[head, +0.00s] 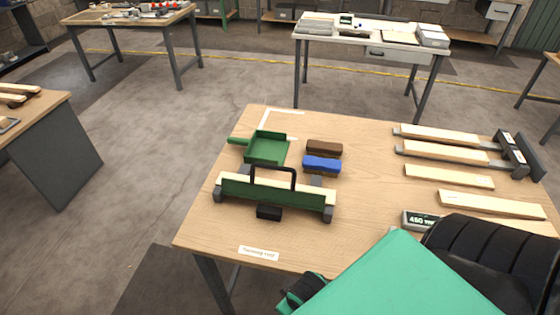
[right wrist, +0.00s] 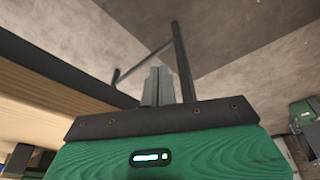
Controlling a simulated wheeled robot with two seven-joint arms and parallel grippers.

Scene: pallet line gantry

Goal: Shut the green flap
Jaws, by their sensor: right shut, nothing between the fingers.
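The green flap (head: 273,194) is a long green board on the wooden table, in the head view. A black arched handle (head: 273,174) rises over it and a small black block (head: 269,212) sits at its front. A pale wooden strip shows along its top edge; I cannot tell how far open it is. My right gripper (right wrist: 160,86) is shut and empty in the right wrist view, over the floor beside the table's edge and apart from the flap. My right arm covers the table's lower right corner in the head view. My left gripper is not in view.
A green tray (head: 268,149), a brown block (head: 324,148) and a blue block (head: 321,164) lie behind the flap. Wooden strips (head: 449,178) and a display (head: 420,221) lie on the right. The table's front left, around a label (head: 258,253), is mostly clear.

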